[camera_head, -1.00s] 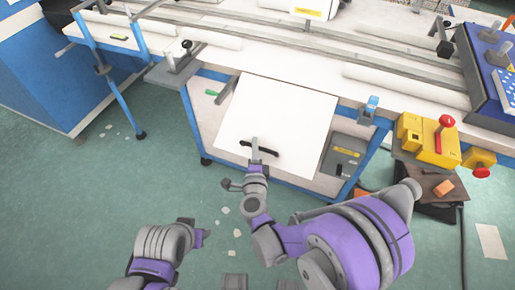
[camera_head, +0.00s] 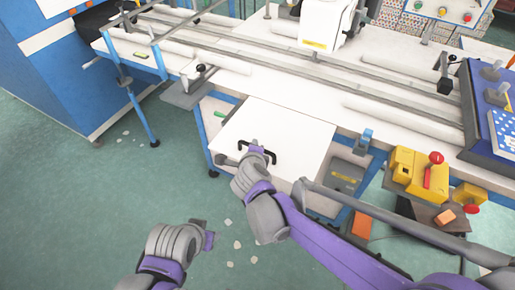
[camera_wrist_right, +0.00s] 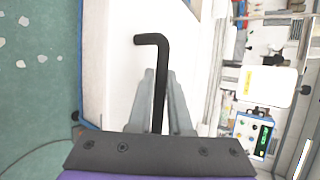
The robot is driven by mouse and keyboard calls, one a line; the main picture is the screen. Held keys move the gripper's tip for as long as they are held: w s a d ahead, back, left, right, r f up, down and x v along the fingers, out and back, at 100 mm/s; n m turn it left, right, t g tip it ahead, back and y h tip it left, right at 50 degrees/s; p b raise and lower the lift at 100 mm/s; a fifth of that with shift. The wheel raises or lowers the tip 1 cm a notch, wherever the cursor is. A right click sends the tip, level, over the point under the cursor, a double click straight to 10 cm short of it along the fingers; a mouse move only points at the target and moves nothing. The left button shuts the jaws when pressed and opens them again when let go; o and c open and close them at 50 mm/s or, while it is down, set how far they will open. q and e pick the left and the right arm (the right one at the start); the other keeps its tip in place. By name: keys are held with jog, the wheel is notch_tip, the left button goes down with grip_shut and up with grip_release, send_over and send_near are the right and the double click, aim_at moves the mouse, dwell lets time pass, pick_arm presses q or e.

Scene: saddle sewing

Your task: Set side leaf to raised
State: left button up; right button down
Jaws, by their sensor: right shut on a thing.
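The side leaf (camera_head: 285,128) is a white panel at the front edge of the long white machine table (camera_head: 235,82). In the head view it looks tilted up towards the table, with its near edge still lower than the table top. Its black bar handle (camera_head: 271,156) is at the near edge. My right gripper (camera_head: 256,148) is shut on this handle; in the right wrist view the two grey fingers (camera_wrist_right: 161,100) stand on either side of the black handle (camera_wrist_right: 158,62). My left gripper (camera_head: 205,232) is low over the floor, apart from everything; its fingers do not show clearly.
A yellow control box (camera_head: 420,172) with a red knob is right of the leaf. A grey box (camera_head: 346,176) sits below the table's right side. A blue leg (camera_head: 140,112) stands at left. The green floor (camera_head: 95,215) in front is mostly clear, with scattered white scraps.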

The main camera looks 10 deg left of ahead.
jog(key=shift+w+r, duration=0.25)
jog(key=shift+r, duration=0.05)
jog(key=c, duration=0.8)
grip_release()
jog(key=shift+d, duration=0.15)
jog(key=shift+c, duration=0.2)
jog(key=shift+f, duration=0.1)
jog(key=shift+s, duration=0.1)
jog(key=shift+s, duration=0.15)
jog(key=v, duration=1)
jog(key=shift+s+p, duration=0.2)
jog(key=shift+p, duration=0.2)
